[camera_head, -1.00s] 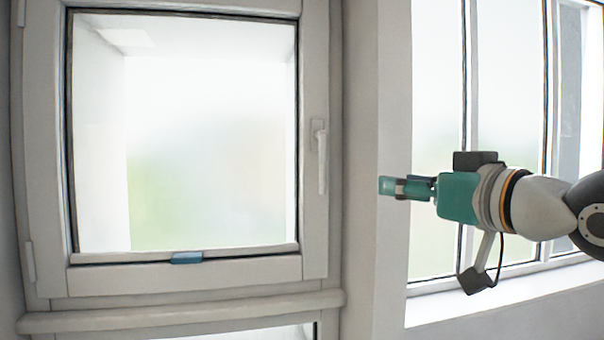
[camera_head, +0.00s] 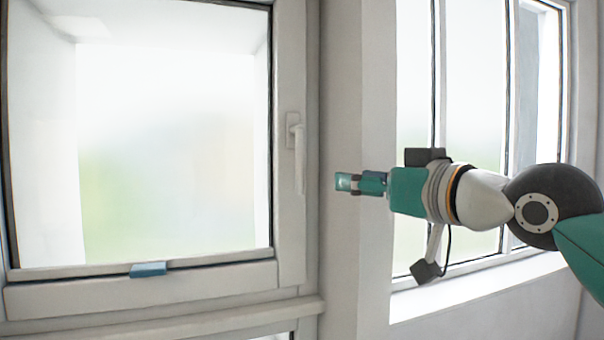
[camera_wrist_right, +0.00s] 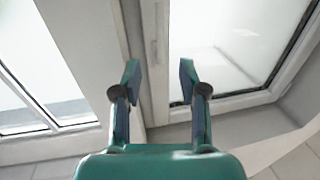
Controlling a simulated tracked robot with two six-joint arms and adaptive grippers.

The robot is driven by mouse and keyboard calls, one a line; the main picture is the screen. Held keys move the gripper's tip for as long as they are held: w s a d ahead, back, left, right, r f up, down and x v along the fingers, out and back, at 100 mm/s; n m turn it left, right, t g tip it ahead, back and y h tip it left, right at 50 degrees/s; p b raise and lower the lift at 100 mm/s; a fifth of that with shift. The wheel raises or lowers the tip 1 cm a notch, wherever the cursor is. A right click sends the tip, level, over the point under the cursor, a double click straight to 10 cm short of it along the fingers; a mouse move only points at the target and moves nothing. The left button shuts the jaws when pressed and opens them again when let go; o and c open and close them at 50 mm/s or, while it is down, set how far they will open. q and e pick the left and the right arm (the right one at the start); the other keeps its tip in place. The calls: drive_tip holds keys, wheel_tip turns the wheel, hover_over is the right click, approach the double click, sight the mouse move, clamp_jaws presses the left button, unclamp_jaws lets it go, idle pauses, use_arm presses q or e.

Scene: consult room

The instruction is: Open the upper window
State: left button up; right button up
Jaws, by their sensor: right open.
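The upper window (camera_head: 287,235) has a white frame and a frosted pane, and it looks closed. Its white handle (camera_head: 298,158) hangs downward on the right side of the frame. The handle also shows in the right wrist view (camera_wrist_right: 155,40), beyond the fingers. My right gripper (camera_head: 345,182) is to the right of the handle, apart from it, in front of the wall strip. In the right wrist view the two fingers of the gripper (camera_wrist_right: 158,78) stand apart with nothing between them. My left gripper is in neither view.
A blue piece (camera_head: 148,269) sits on the window's lower frame. A ledge (camera_head: 180,321) runs below the window. Another tall window (camera_head: 470,120) with a white sill (camera_head: 455,292) stands on the right, behind my right arm. The space before the upper window is clear.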

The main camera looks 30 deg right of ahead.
sight(303, 172)
drive_tip(key=w+p, duration=0.1)
drive_tip(key=w, duration=0.4)
drive_tip(key=w+p, duration=0.2)
drive_tip(key=w, duration=0.4)
drive_tip(key=w+p, duration=0.2)
drive_tip(key=w, duration=0.3)
drive_tip(key=shift+w+d, duration=0.35)
drive_tip(key=shift+w, duration=0.05)
clamp_jaws()
drive_tip(key=shift+s, duration=0.1)
